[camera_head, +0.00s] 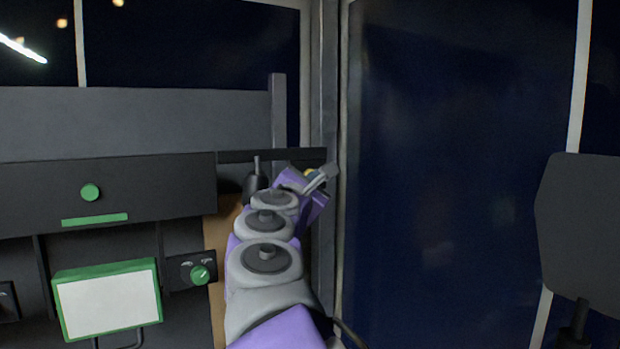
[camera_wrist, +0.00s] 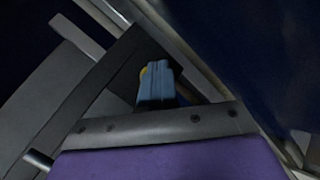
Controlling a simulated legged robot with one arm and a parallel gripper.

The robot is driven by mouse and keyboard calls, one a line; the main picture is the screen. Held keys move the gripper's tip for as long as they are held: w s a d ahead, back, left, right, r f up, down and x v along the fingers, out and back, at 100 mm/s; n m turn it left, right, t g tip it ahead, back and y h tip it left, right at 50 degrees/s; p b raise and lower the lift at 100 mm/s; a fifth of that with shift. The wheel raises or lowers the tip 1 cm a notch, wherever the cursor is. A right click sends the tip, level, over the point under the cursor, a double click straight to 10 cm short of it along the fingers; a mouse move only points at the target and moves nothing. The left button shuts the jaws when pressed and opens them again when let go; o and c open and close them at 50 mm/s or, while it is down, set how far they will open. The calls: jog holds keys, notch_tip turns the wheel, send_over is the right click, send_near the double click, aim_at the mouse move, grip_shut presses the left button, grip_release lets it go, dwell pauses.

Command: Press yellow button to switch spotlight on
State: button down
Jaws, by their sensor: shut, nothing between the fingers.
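A small patch of the yellow button (camera_head: 309,172) shows just behind my gripper (camera_head: 328,172), on the dark panel near the window corner. It also shows in the wrist view as a yellow sliver (camera_wrist: 142,72) at the left side of my blue-grey fingertips (camera_wrist: 157,72). The fingers are closed together with nothing between them. Most of the button is hidden by the fingers. I cannot tell whether they touch it. No lit spotlight can be made out.
A dark console with a green knob (camera_head: 90,192), a green-framed white screen (camera_head: 108,300) and a green dial (camera_head: 200,274) stands at the left. A short dark lever (camera_head: 256,182) stands just left of my arm. Window frame posts (camera_head: 328,90) rise close behind my gripper. A dark seat-like panel (camera_head: 580,225) is at the right.

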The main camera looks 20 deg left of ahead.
jog(key=shift+d+r, duration=0.1)
jog(key=shift+d, duration=0.1)
dwell(0.4)
jog(key=shift+w+a+p, duration=0.1)
jog(key=shift+p, duration=0.2)
jog(key=shift+w+a+p, duration=0.1)
jog(key=shift+a+p, duration=0.15)
jog(key=shift+p, duration=0.05)
jog(key=shift+s+d, duration=0.3)
jog(key=shift+s, duration=0.05)
jog(key=s+d, duration=0.2)
jog(key=s+d+b, duration=0.1)
jog(key=d, duration=0.1)
jog(key=shift+s+d, duration=0.3)
jog(key=shift+s, duration=0.1)
dwell(0.4)
